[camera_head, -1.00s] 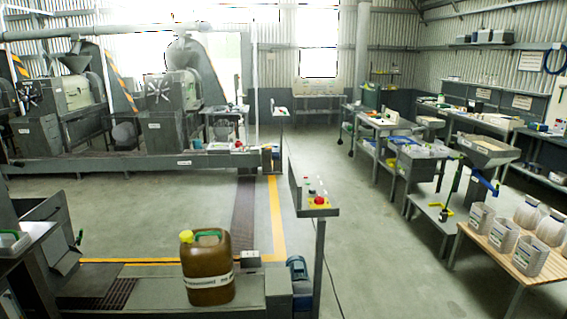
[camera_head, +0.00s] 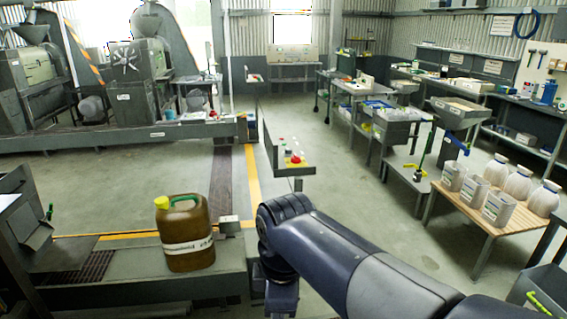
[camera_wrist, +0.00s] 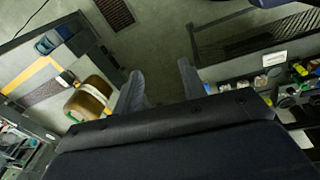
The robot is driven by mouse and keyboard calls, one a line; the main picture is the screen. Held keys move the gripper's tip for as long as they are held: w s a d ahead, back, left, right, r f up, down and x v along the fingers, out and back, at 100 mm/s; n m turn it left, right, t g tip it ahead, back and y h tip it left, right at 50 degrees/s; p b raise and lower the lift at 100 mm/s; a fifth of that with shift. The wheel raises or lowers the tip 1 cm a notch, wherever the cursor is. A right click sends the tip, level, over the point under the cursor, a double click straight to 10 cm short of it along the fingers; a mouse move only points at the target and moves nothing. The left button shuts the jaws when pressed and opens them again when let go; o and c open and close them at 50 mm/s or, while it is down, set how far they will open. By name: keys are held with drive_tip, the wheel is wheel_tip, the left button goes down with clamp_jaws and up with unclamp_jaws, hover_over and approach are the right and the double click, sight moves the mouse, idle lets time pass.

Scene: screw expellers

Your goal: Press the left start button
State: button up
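A tilted grey control panel (camera_head: 289,150) stands on a post in the middle of the head view. It has a red mushroom button on a yellow base (camera_head: 295,161) and small coloured buttons above it. A second panel (camera_head: 254,77) stands farther back. I cannot tell which small button is the left start button. My arm reaches in from the lower right, its bend just below the near panel. My gripper (camera_wrist: 161,76) shows in the wrist view, its two fingers apart with nothing between them. It touches no button. In the head view I cannot make out its fingers.
A brown jug (camera_head: 186,233) with a yellow cap stands on the grey beam at lower left. A wooden table (camera_head: 463,213) with several containers is at right. Screw presses (camera_head: 128,68) stand at back left. The floor (camera_head: 330,170) right of the near panel is clear.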

drive_tip(key=w+a+n+b, duration=0.1)
drive_tip(key=a+n, duration=0.2)
drive_tip(key=w+a+f+n+b, duration=0.1)
drive_tip(key=a+n, duration=0.2)
drive_tip(key=a, duration=0.1)
drive_tip(key=w+a+n, duration=0.1)
drive_tip(key=a+n, duration=0.2)
drive_tip(key=shift+a+f+n+g+b, duration=0.15)
drive_tip(key=shift+a+n+g+b, duration=0.15)
drive_tip(key=shift+g+b, duration=0.1)
drive_tip(key=c, duration=0.5)
drive_tip(key=a+n, duration=0.2)
drive_tip(key=a, duration=0.1)
drive_tip(key=a+n+b, duration=0.1)
drive_tip(key=a+n, duration=0.1)
drive_tip(key=n, duration=0.1)
drive_tip(key=a+f+n+b, duration=0.1)
drive_tip(key=a+n, duration=0.1)
drive_tip(key=a, duration=0.1)
drive_tip(key=shift+a+f+n+g+h, duration=0.1)
drive_tip(key=shift+a+n+g+h, duration=0.2)
drive_tip(key=shift+a, duration=0.05)
clamp_jaws()
drive_tip(key=shift+s+a+n, duration=0.1)
drive_tip(key=shift+a+n, duration=0.3)
drive_tip(key=shift+a, duration=0.05)
